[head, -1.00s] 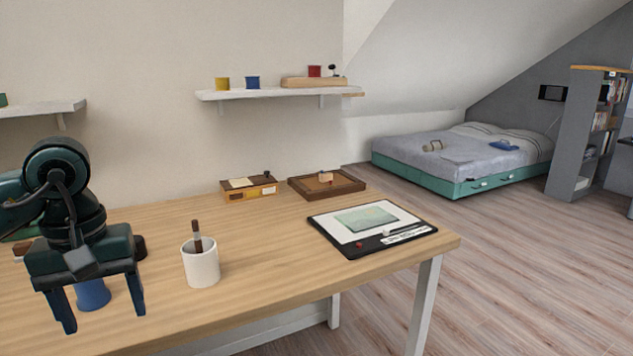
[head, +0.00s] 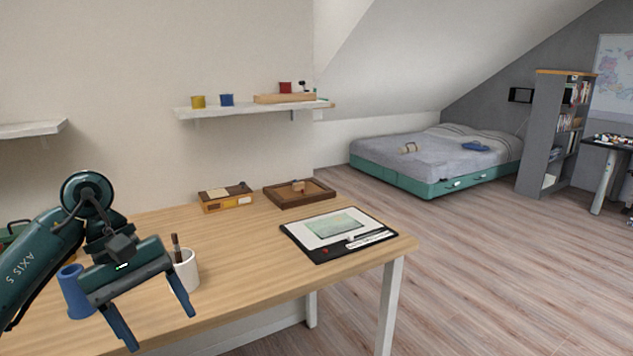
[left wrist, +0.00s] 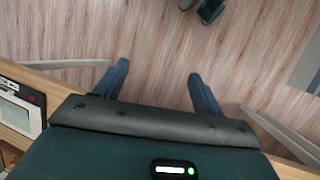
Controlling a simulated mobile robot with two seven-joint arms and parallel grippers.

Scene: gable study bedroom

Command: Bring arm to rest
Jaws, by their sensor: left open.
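My left gripper (head: 158,324) is open and empty in the head view, in front of the desk's left part. In the left wrist view its two blue fingers (left wrist: 164,88) are spread apart, with only wood floor between them. My left arm (head: 38,262) comes in from the left edge. Behind it on the desk (head: 250,262) stand a blue cup (head: 75,292) and a white cup (head: 188,272) holding a brown-handled item. The gripper partly covers the white cup. My right gripper is not in view.
A drawing board (head: 335,258) lies near the desk's right end. A small wooden box (head: 226,203) and a brown tray (head: 299,203) sit at the back. A wall shelf (head: 250,107) hangs above. Open floor (head: 500,260) lies to the right, before the bed (head: 400,181).

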